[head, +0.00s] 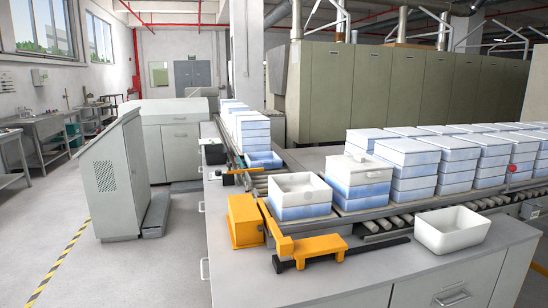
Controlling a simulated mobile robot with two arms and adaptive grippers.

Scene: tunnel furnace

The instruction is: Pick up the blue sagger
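Several saggers with blue on their sides stand in the scene. The nearest stack, at the counter's middle, has an open white sagger (299,186) on top and a blue-sided sagger (304,212) directly under it. Right behind it stands a stack with a white top and blue-tinted sides (361,190). A low blue sagger (264,160) sits at the far left end of the conveyor, in front of another stack (250,132). I cannot tell which one the task means. Neither of my grippers shows in the head view.
An orange pusher mechanism (247,222) with an orange and black arm (318,247) lies along the counter front. An empty white bin (452,230) stands at the right. Roller conveyor (400,219) and many stacked saggers fill the right. A grey cabinet (117,180) stands left; the floor beside it is open.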

